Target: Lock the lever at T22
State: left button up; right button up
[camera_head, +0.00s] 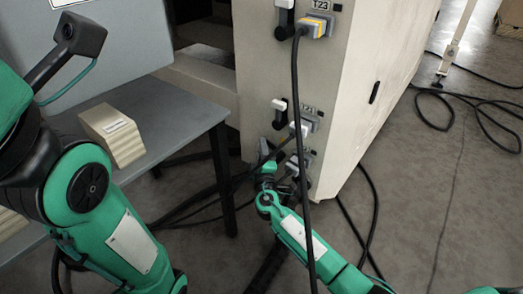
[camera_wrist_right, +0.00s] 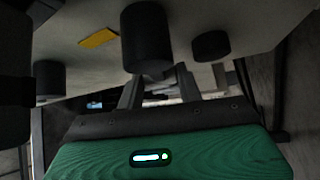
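The pale cabinet (camera_head: 262,70) carries a column of levers and plugs on its narrow face. The upper station is labelled T23 (camera_head: 320,5), with a black lever (camera_head: 283,28) beside its plug. A lower station has a white-tipped lever (camera_head: 280,108) and a label (camera_head: 309,109) partly hidden by a cable; I cannot read it surely. My right gripper (camera_head: 265,166) is low at this face, beside the lowest plug (camera_head: 301,165). In the right wrist view its two fingers (camera_wrist_right: 159,92) stand apart, below a dark cylinder (camera_wrist_right: 146,38). Contact with a lever is unclear.
A black cable (camera_head: 296,90) hangs from the T23 plug across the lower station and my right arm. A grey table (camera_head: 185,110) with a beige block (camera_head: 112,135) stands left. Cables (camera_head: 450,100) lie on the open floor at right.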

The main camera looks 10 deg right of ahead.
grip_shut()
jog(key=shift+s+d+r+m+t+h, duration=0.2)
jog(key=shift+r+m+t+h, duration=0.2)
jog(key=shift+m+h, duration=0.5)
jog(key=shift+s+d+r+m+t+h, duration=0.15)
jog(key=shift+r+m+t+h, duration=0.3)
jog(key=shift+m, duration=0.85)
jog(key=shift+s+d+r+m+t+h, duration=0.1)
jog(key=shift+s+r+m+t+h, duration=0.15)
jog(key=shift+m+t+h, duration=0.65)
jog(key=shift+g, duration=0.35)
jog(key=o, duration=1.1)
grip_release()
